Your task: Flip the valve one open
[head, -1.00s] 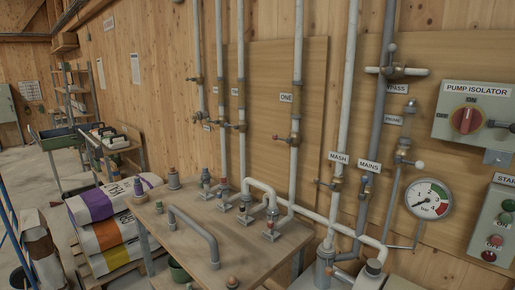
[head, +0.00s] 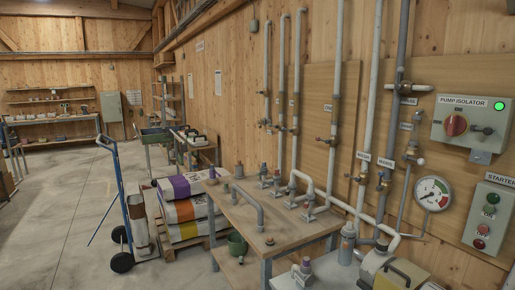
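The pipe marked ONE (head: 336,75) runs down the wooden backing board, and its small label (head: 327,107) is too small to read in this view. Valve one (head: 331,140) is a brass-coloured fitting low on that pipe. Its small reddish handle (head: 319,138) sticks out to the left, across the pipe. Neither of my grippers shows in the head view, so nothing of mine is seen at the valve.
A wooden bench (head: 285,235) with a bent grey pipe stands below the valves. The pump isolator (head: 472,122) has a lit green lamp. A gauge (head: 433,193) and starter box (head: 488,220) are at right. A hand truck (head: 122,205) stands left; open floor lies beyond.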

